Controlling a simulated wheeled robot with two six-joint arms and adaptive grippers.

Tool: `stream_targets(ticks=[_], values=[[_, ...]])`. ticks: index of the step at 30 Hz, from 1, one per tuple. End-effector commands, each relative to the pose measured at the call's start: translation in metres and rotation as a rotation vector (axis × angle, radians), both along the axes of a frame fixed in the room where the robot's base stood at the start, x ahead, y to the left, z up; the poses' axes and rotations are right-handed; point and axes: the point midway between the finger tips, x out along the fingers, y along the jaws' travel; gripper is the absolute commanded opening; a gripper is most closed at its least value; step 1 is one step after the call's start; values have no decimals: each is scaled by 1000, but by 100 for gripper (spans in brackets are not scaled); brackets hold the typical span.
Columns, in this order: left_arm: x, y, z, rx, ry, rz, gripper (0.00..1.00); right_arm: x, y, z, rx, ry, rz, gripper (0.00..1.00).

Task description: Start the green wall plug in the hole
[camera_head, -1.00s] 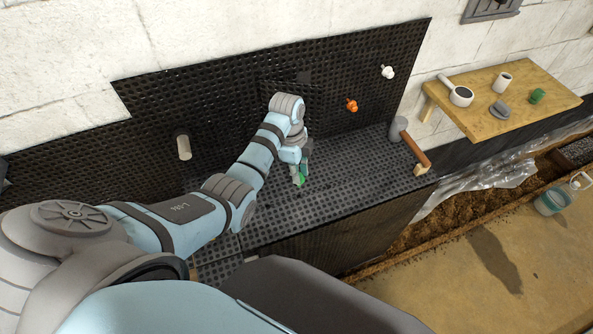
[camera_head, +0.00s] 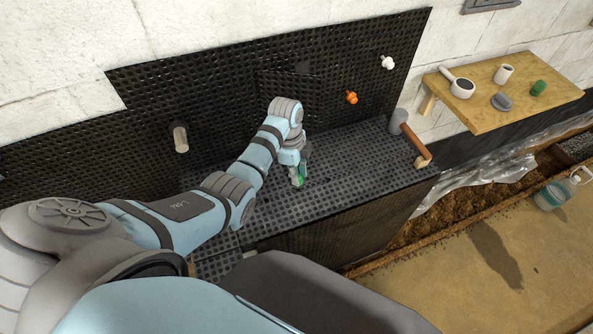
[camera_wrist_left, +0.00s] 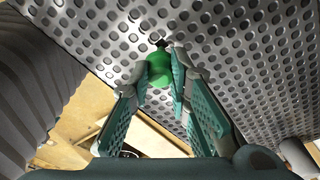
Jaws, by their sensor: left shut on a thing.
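The green wall plug (camera_wrist_left: 160,68) is held between the fingertips of my left gripper (camera_wrist_left: 162,77). In the left wrist view its far end is at a dark hole (camera_wrist_left: 160,43) in the dimpled black membrane (camera_wrist_left: 235,60). I cannot tell whether the tip is inside the hole or just in front of it. In the head view, my left gripper (camera_head: 298,178) is low over the membrane's flat lower part, and a little of the green plug (camera_head: 299,182) shows. My right gripper is not in view.
An orange plug (camera_head: 351,97) and a white plug (camera_head: 387,62) stick out of the upright membrane. A pale pipe stub (camera_head: 181,139) is at left. A grey-headed mallet (camera_head: 397,122) lies at the right end of the ledge. A wooden table (camera_head: 480,105) holds several small items.

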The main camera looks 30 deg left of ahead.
Motion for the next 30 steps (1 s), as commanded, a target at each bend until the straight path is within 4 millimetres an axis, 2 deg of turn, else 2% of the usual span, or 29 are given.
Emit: stream_targets(ticks=[18,30], values=[[0,0,1,0,1,0,0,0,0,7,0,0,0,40],[0,0,-3,0,0,0,0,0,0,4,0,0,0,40]])
